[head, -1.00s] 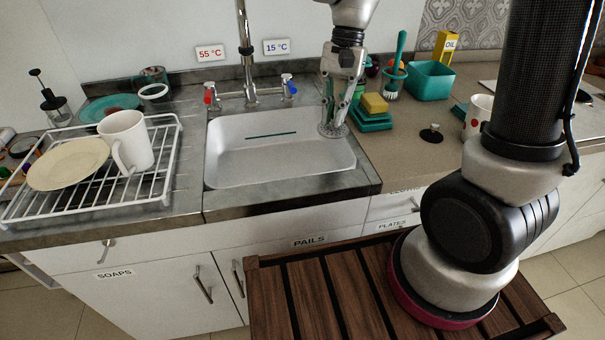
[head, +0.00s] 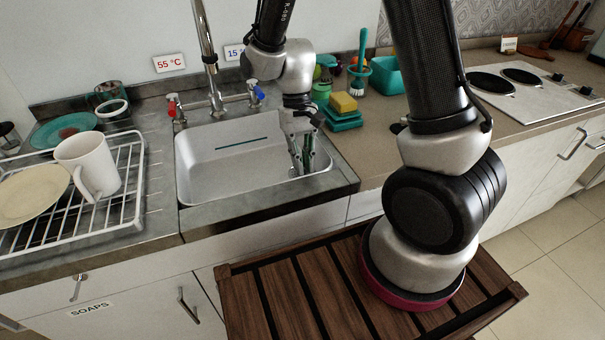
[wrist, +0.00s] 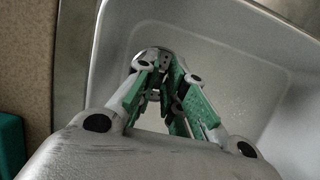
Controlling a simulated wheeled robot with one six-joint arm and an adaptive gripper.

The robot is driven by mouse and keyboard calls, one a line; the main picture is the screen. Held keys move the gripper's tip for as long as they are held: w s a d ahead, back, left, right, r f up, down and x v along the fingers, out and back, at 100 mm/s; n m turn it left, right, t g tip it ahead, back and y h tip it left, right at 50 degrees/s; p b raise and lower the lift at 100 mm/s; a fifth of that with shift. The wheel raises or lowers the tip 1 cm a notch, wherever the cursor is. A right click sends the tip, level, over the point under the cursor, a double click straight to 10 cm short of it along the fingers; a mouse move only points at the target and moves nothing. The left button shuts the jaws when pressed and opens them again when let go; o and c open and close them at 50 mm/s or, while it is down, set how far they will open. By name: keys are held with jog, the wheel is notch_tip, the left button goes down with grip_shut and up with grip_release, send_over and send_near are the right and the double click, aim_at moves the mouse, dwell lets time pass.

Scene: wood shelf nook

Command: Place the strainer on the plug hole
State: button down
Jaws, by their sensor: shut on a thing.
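The sink (head: 225,173) is a white basin with a dark slot in its back wall. My gripper (head: 302,168) points down inside the sink at its right end. The wrist view shows its green-padded fingers (wrist: 160,80) closed together on the strainer (wrist: 151,56), a small round metal piece at their tips. The fingers hide part of the strainer. In the head view I cannot make it out clearly. I cannot see the plug hole in either view, nor tell whether the strainer touches the sink floor.
The sink's right wall is close beside my gripper. A yellow sponge (head: 343,102) on green blocks and a brush in a holder (head: 358,77) stand to the right. The tap (head: 209,60) rises behind. A dish rack (head: 120,197) with a white mug (head: 88,165) is at left.

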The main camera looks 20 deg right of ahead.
jog(key=shift+f, duration=2.25)
jog(key=c, duration=1.5)
grip_release()
jog(key=shift+f, duration=0.1)
jog(key=v, duration=1.2)
jog(key=s+d+r+t, duration=0.7)
jog(key=s+d+r, duration=0.7)
jog(key=r, duration=0.4)
jog(key=shift+s+d+t, duration=0.3)
jog(key=shift+s+t, duration=0.1)
jog(key=shift+s, duration=0.4)
